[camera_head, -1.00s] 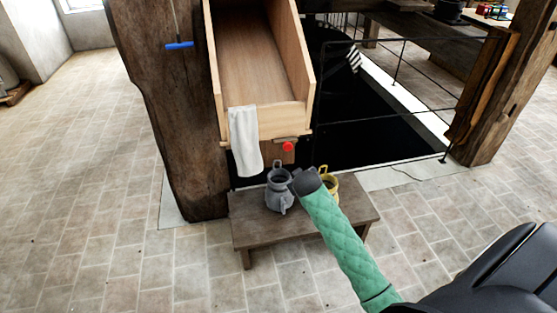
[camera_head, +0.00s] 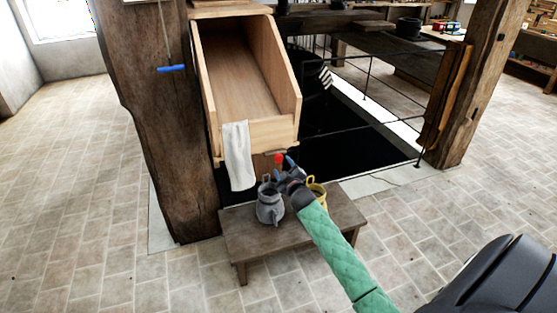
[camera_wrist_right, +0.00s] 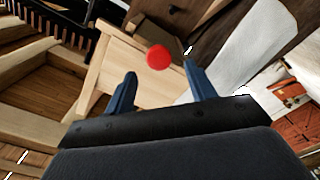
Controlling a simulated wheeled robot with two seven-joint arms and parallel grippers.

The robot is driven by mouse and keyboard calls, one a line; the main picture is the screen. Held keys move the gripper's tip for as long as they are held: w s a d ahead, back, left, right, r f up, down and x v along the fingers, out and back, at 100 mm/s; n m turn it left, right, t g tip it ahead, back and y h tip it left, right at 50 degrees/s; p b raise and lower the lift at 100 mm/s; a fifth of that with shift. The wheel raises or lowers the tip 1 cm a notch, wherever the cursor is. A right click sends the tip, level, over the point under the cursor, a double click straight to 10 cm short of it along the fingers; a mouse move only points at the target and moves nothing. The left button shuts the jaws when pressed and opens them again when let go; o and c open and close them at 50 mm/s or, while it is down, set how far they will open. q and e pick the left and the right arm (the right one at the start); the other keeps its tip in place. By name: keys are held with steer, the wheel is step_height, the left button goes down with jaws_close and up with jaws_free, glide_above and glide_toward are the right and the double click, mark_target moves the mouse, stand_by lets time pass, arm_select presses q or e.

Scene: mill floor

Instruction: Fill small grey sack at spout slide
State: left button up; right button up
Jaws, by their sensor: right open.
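My left gripper is not in view.
A yellow container (camera_head: 319,191), partly hidden by my right arm, stands on the bench. A white cloth (camera_head: 238,155) hangs over the slide's lip. A thick wooden post (camera_head: 165,130) stands left. A dark railed opening (camera_head: 350,135) lies behind. The floor in front is clear.

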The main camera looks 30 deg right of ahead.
mark_target(279, 160)
steer(key=x, duration=0.4)
steer(key=shift+s+d+p, duration=0.1)
steer(key=shift+d+p, duration=0.1)
steer(key=shift+p, duration=0.1)
steer(key=shift+w+d, duration=0.1)
steer(key=shift+w, duration=0.55)
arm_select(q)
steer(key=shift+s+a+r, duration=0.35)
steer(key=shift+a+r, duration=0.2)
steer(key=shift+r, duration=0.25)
arm_select(e)
steer(key=shift+w+d+f, duration=0.1)
steer(key=shift+w, duration=0.25)
